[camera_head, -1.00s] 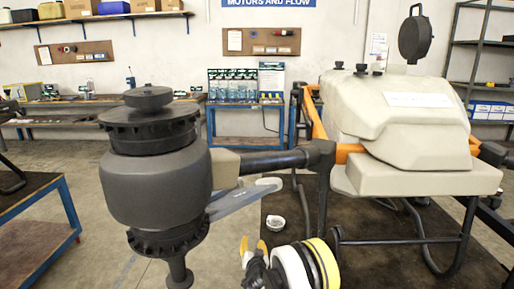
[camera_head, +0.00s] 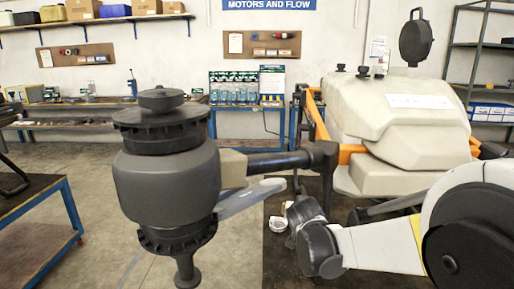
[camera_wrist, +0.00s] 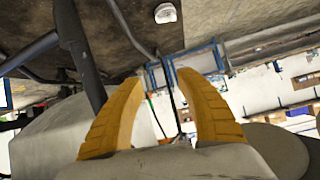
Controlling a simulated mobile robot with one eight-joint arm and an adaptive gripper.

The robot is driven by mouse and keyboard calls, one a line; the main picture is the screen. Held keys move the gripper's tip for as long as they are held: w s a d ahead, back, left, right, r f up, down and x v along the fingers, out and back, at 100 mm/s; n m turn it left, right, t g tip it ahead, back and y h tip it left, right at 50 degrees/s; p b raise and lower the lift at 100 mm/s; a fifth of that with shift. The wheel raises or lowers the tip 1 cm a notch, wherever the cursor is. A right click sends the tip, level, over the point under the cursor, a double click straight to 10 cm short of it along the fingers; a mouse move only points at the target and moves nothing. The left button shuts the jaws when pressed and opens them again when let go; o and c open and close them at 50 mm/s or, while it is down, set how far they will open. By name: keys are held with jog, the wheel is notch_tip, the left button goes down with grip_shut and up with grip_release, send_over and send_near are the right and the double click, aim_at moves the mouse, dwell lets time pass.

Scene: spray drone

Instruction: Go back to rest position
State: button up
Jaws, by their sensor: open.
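My gripper (camera_wrist: 156,95) shows in the wrist view as two yellow fingers spread apart, with nothing between them. In the head view my white and dark arm reaches in from the lower right, and the fingers are hidden there. The spray drone stands in front of me, with a beige tank body (camera_head: 400,125) and a dark motor unit (camera_head: 167,170) at the end of its arm on the left. My arm passes in front of the tank's lower part. The wrist view is tilted, with dark frame tubes (camera_wrist: 80,55) close to the fingers.
A blue bench (camera_head: 250,108) stands by the wall, and a blue-framed table (camera_head: 40,215) stands at left. Floor between them is clear.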

jog(key=s+d+n+g, duration=0.1)
jog(key=s+d+g, duration=0.1)
jog(key=s, duration=1.6)
jog(key=s+d+n+g+y, duration=0.1)
jog(key=s+d, duration=0.3)
jog(key=s, duration=1.4)
jog(key=shift+r+g, duration=0.25)
jog(key=shift+g, duration=0.55)
